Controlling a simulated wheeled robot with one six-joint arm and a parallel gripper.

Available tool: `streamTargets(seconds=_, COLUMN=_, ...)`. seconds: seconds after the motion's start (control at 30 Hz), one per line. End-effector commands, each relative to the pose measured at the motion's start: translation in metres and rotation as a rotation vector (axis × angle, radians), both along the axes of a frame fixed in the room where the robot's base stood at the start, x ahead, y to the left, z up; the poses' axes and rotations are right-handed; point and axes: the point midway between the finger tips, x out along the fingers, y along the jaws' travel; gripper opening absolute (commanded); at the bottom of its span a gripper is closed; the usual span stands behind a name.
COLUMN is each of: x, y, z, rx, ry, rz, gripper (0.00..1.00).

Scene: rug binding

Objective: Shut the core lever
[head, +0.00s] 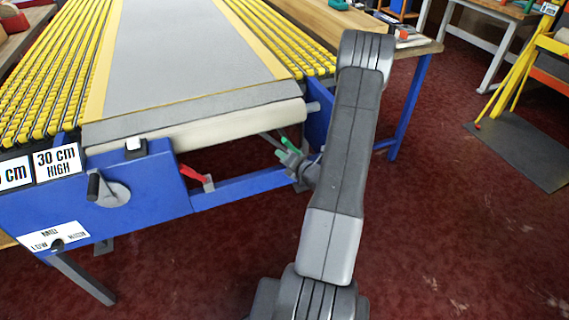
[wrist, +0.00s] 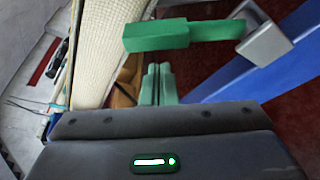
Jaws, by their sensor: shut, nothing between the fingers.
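A green lever (wrist: 158,36) with a thick grip crosses the upper middle of the wrist view. Its arm runs right to a grey block (wrist: 264,42) by a blue beam. No label shows whether it is the core lever. My gripper (wrist: 158,66) has its two narrow green fingers together, with nothing between them. In the wrist view the fingertips lie just below the green grip, with a small gap in the picture; true depth is unclear. In the head view my gripper (head: 286,148) is under the roller's right end, where green parts overlap and are hard to separate.
A red lever (head: 192,173) sits on the blue frame beam (head: 245,186), left of my gripper. A pale roller (head: 200,127) with grey rug ends lies above. A crank disc (head: 112,193) is on the blue end panel.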

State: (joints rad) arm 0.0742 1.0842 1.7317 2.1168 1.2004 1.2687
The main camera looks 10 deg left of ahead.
Motion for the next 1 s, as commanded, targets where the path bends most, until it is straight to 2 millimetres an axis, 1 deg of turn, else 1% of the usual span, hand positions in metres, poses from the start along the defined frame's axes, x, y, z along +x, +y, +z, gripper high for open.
streamTargets(seconds=0.03, x=0.003, y=-0.005, z=0.005, rx=-0.002, ry=-0.003, rz=0.000, gripper=0.00)
streamTargets(seconds=0.2, x=0.008, y=-0.013, z=0.011, rx=-0.002, ry=0.000, rz=0.000, gripper=0.00)
streamTargets(seconds=0.67, x=0.009, y=-0.015, z=0.012, rx=0.003, ry=0.004, rz=0.001, gripper=0.00)
streamTargets(seconds=1.0, x=0.012, y=-0.019, z=0.017, rx=0.060, ry=0.041, rz=0.001, gripper=0.00)
